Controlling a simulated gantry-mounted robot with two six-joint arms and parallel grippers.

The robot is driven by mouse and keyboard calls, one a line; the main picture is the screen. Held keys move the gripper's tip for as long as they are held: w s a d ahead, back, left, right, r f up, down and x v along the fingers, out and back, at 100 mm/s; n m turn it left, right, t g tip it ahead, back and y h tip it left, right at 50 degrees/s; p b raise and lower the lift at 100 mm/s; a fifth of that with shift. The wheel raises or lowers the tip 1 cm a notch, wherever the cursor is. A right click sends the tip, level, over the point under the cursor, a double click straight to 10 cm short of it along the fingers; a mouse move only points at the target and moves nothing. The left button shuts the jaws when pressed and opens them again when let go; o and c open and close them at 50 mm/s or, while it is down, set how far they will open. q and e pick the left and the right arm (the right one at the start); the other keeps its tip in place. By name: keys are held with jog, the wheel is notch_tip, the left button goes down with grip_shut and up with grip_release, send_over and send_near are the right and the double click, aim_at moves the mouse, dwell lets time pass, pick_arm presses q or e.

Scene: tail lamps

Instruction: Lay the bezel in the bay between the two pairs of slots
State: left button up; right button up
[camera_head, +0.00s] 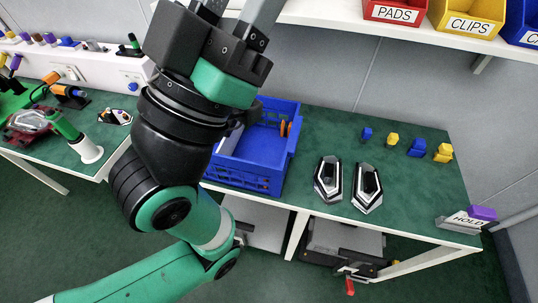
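Two dark, angular pieces with silver rims lie side by side on the green table: the left one (328,180) and the right one (367,187). They look like lamp bezels or housings, and I cannot tell which. My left arm fills the foreground, and its gripper (236,10) points up at the top edge, well away from both pieces. Its two grey fingers are apart at their bases, but their tips are cut off by the frame. My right gripper is not in view. I cannot make out a bay or slots with certainty.
A blue crate (263,180) stands left of the pieces, partly behind my arm. Several small blue and yellow blocks (416,148) lie at the back right, and a HOLD sign (466,221) stands at the right corner. Labelled bins (467,17) sit on the shelf above.

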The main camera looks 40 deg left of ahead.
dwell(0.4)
pick_arm(q)
jog(key=o, duration=0.9)
